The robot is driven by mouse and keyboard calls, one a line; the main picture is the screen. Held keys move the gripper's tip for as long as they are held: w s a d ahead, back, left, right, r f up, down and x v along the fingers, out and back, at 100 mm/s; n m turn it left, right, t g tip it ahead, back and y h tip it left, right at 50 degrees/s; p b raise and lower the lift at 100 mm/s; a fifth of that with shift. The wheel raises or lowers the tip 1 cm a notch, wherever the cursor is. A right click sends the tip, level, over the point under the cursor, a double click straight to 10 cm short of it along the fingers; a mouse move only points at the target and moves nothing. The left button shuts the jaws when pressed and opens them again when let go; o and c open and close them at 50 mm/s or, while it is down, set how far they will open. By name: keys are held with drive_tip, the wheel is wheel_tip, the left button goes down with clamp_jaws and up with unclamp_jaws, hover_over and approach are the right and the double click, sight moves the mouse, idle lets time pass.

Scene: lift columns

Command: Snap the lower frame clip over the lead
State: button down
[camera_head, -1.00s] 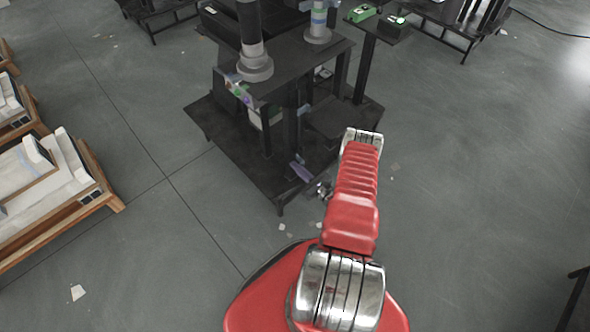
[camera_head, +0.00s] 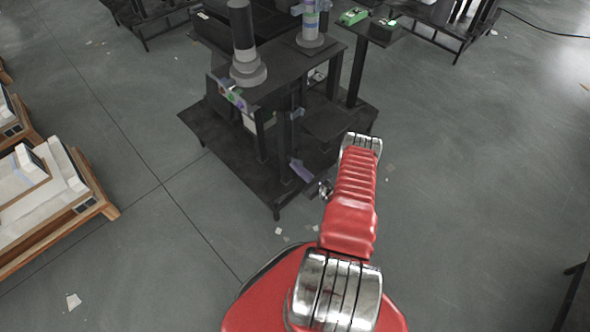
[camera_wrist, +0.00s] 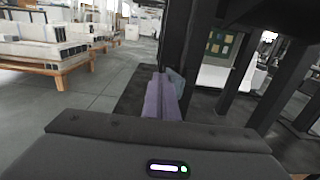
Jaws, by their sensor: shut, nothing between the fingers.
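My gripper (camera_head: 296,164) shows as a slim purple shape low beside the front of the black lift-column stand (camera_head: 240,165), just left of my red arm. In the wrist view, my gripper (camera_wrist: 164,86) has its purple fingers together, pointing forward next to a dark upright post (camera_wrist: 172,35). A blue-grey part (camera_wrist: 177,84) shows close to the right of the fingers; I cannot tell whether it touches them. A small grey-blue fitting (camera_head: 297,113) sits on the stand's front upright, above my gripper. I cannot make out the lower frame clip or the lead for certain.
A small side stand carries green devices (camera_head: 353,16). Wooden pallets with white blocks (camera_head: 62,200) lie at left. The floor right of my arm is largely clear.

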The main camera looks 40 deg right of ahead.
drive_tip(key=shift+d, duration=0.3)
drive_tip(key=shift+s+d, duration=0.15)
drive_tip(key=shift+s, duration=2.1)
drive_tip(key=shift+d, duration=0.1)
drive_tip(key=shift+d, duration=1.5)
drive_tip(key=shift+w, duration=0.6)
drive_tip(key=shift+s, duration=0.15)
drive_tip(key=s, duration=0.6)
drive_tip(key=shift+s, duration=0.35)
drive_tip(key=shift+d, duration=0.1)
